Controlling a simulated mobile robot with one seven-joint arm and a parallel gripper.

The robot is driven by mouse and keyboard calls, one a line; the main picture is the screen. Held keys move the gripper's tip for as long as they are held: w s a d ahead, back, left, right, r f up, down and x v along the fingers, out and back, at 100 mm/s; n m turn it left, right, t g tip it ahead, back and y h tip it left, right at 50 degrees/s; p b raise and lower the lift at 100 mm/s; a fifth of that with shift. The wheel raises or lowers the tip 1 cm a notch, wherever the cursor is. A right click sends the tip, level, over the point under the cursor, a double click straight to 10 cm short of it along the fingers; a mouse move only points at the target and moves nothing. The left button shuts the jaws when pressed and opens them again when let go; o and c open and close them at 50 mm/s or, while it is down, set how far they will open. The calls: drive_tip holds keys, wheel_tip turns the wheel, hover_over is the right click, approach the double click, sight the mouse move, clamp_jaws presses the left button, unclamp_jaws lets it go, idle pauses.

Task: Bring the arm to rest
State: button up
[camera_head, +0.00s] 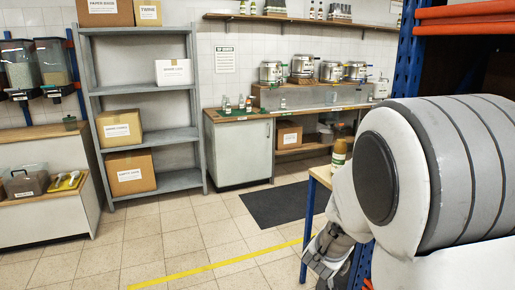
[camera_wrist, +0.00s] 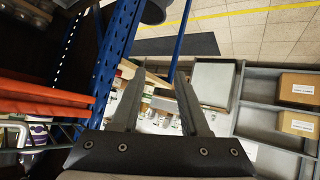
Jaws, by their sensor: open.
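My gripper (camera_wrist: 157,98) is open in the wrist view, with two grey fingers apart and nothing between them. In the head view my gripper (camera_head: 328,250) hangs low at the right, partly hidden by my white and grey arm. It is close to a small table (camera_head: 322,173) with a wooden top and blue legs.
A blue rack post (camera_wrist: 117,55) and orange beams (camera_wrist: 45,100) are close on the left in the wrist view. A grey shelf (camera_head: 150,140) holds several boxes. A dark mat (camera_head: 275,204) and a yellow line (camera_head: 215,266) mark the open floor.

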drive_tip(key=s+a+r+n+g+y, duration=0.1)
drive_tip(key=s+a+r+n+y, duration=0.1)
drive_tip(key=s+a+r+y, duration=0.7)
drive_tip(key=s+d+r+g+h, duration=0.1)
drive_tip(key=s+d+r+h, duration=0.15)
drive_tip(key=s, duration=0.65)
drive_tip(key=s+d+r+g+h, duration=0.2)
drive_tip(key=s+h, duration=0.1)
drive_tip(key=s, duration=0.6)
wheel_tip(320, 180, up, 14)
drive_tip(key=p, duration=1.5)
drive_tip(key=shift+s+r, duration=0.2)
drive_tip(key=shift+d, duration=0.1)
